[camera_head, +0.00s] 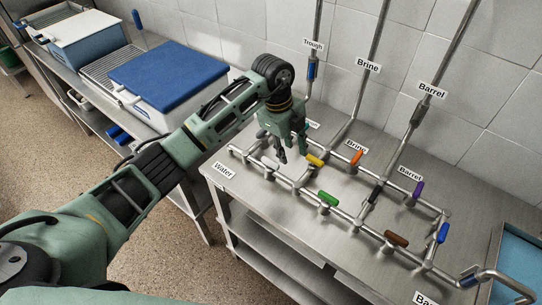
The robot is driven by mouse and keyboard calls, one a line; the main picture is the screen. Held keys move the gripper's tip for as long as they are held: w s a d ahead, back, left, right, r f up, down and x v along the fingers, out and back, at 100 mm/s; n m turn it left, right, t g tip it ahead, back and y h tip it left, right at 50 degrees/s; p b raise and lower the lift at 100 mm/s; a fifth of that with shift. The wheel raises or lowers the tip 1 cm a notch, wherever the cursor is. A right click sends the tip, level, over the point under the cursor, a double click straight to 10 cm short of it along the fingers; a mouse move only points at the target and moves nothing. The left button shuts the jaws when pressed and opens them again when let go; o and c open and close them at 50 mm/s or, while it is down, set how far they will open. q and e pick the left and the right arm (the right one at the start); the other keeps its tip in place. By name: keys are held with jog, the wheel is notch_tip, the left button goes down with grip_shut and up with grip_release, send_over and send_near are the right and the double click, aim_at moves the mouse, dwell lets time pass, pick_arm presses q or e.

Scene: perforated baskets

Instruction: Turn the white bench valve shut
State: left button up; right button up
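The white valve handle (270,163) sits on the pipework at the left part of the steel bench, partly beside the fingers of my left gripper. My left gripper (291,153) points down over the bench, just right of and above the white handle. Its fingers look spread, with nothing seen between them. I cannot tell whether a finger touches the handle. My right gripper is not in view.
Other valve handles stand close by: yellow (314,160), green (328,198), orange (357,158), purple (418,190), brown (396,239) and blue (442,232). Upright pipes rise along the tiled wall. A blue-lidded box (168,73) stands on the left counter.

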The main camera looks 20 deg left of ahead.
aim_at(272, 162)
pick_arm(q)
jog(key=a+y, duration=0.1)
jog(key=a, duration=0.1)
jog(key=a+r+n+y, duration=0.1)
jog(key=a, duration=0.1)
jog(key=shift+w+a+r, duration=0.15)
jog(key=shift+a, duration=0.35)
notch_tip(272, 162, down, 6)
jog(key=p, duration=0.2)
jog(key=shift+f+p, duration=0.2)
jog(key=shift+p, duration=0.1)
jog(key=shift+d+f, duration=0.1)
jog(key=shift+f, duration=0.5)
grip_shut()
